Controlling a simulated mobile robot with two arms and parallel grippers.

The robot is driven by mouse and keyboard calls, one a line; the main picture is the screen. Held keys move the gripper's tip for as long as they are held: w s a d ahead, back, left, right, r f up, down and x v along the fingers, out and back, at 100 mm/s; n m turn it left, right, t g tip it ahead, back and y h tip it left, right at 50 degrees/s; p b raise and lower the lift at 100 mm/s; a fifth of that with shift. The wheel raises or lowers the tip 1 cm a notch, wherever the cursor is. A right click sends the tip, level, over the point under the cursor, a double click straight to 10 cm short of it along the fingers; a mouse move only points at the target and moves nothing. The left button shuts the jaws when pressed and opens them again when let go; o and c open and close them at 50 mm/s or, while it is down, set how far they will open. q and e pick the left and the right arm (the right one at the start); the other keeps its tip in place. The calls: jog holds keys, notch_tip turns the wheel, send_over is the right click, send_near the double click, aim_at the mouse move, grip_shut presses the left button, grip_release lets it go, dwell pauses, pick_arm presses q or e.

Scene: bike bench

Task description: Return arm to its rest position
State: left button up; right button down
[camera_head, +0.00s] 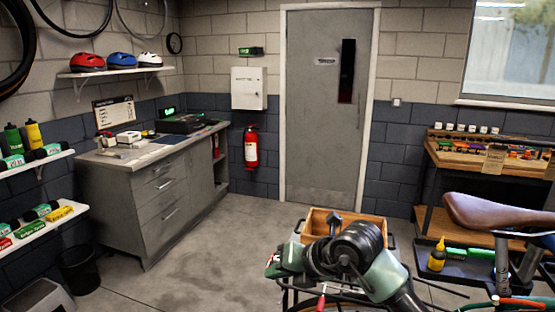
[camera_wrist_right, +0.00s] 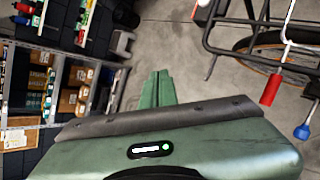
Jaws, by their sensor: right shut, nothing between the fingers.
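My right arm reaches up from the bottom of the head view, with its dark, cabled wrist in front of a wooden box. My right gripper (camera_head: 284,263) is the green part to the left of that wrist. In the right wrist view its two green fingers (camera_wrist_right: 157,88) lie together, shut and empty, with bare grey floor beyond them. They touch nothing that I can see. My left arm and gripper are not in view.
The wooden box (camera_head: 318,219) is close behind my right wrist. A brown bicycle saddle (camera_head: 492,213) and a tool tray with a yellow bottle (camera_head: 437,254) are at right. A black rack (camera_wrist_right: 262,52) and red handle (camera_wrist_right: 270,87) hang nearby. Floor at left centre is clear.

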jog(key=s+a+r+y, duration=0.5)
jog(key=a+y, duration=0.2)
jog(key=s+d+r+m+t+y, duration=0.2)
jog(key=d+r+m+t+y, duration=0.2)
jog(key=d+r+m+t, duration=0.45)
jog(key=w+d+f+m+t+h, duration=0.25)
jog(key=d+m+t+h, duration=0.65)
jog(key=m+h, duration=0.55)
jog(key=s+d+f+m+g+h, duration=0.2)
jog(key=d+f+m+g+h, duration=0.15)
jog(key=d+f+m, duration=0.35)
jog(key=s+d+f+m+g+h, duration=0.25)
jog(key=d+f+g, duration=0.2)
jog(key=f, duration=0.45)
jog(key=s+a+f+m+g+y, duration=0.1)
jog(key=s+f+m+g+y, duration=0.1)
jog(key=s+f+g, duration=1.5)
jog(key=s+f+t, duration=0.1)
jog(key=s+f, duration=0.2)
jog(key=f, duration=0.7)
jog(key=s+f+t, duration=0.1)
jog(key=s+f, duration=0.2)
jog(key=f, duration=0.7)
jog(key=s+f+t, duration=0.2)
jog(key=s+f, duration=0.1)
jog(key=f, duration=0.6)
jog(key=s+d+f+g, duration=0.1)
jog(key=s+d+f, duration=0.1)
jog(key=s+f, duration=1.3)
jog(key=shift+d, duration=0.3)
